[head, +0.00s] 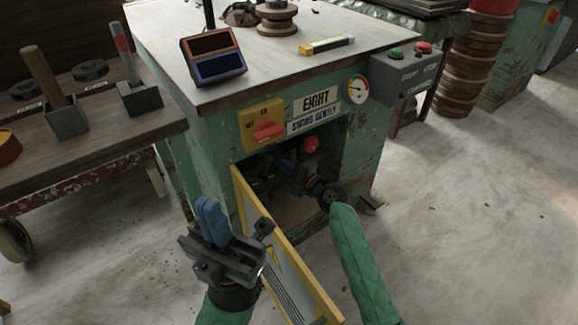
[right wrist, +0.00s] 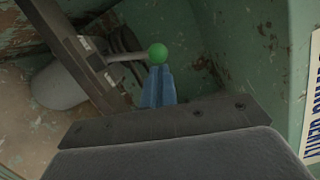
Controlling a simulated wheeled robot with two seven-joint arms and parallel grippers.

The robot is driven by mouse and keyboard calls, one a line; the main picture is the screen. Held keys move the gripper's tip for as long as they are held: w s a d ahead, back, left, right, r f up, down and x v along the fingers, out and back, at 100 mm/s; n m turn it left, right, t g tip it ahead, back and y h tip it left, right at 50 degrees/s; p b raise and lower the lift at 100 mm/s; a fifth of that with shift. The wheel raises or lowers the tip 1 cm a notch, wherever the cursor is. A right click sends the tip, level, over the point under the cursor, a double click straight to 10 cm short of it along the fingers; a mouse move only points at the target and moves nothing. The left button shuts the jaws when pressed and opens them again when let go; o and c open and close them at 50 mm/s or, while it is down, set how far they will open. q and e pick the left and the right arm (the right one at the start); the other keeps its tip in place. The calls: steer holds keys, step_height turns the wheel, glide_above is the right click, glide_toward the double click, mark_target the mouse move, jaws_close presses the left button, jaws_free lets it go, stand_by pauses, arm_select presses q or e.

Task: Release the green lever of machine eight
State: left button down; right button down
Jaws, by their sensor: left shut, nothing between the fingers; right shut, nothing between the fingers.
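Machine eight (head: 222,135) is a worn green cabinet with an "EIGHT" plate and an open front compartment. My left gripper (head: 208,205) is shut and empty, raised in front of the cabinet, left of the open door.
The yellow-edged door (head: 283,255) hangs open between my arms. A red-knobbed lever (head: 310,145) stands in the compartment. A red switch (head: 268,131) sits on the yellow plate above it. A START/STOP box (head: 405,75) is at the right corner. A cart (head: 100,135) stands left.

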steer(key=shift+r, duration=0.1)
stand_by(0.3)
steer(key=shift+s+a+r+n+p, duration=0.1)
steer(key=shift+a+r+n+p, duration=0.1)
steer(key=shift+n+p, duration=0.2)
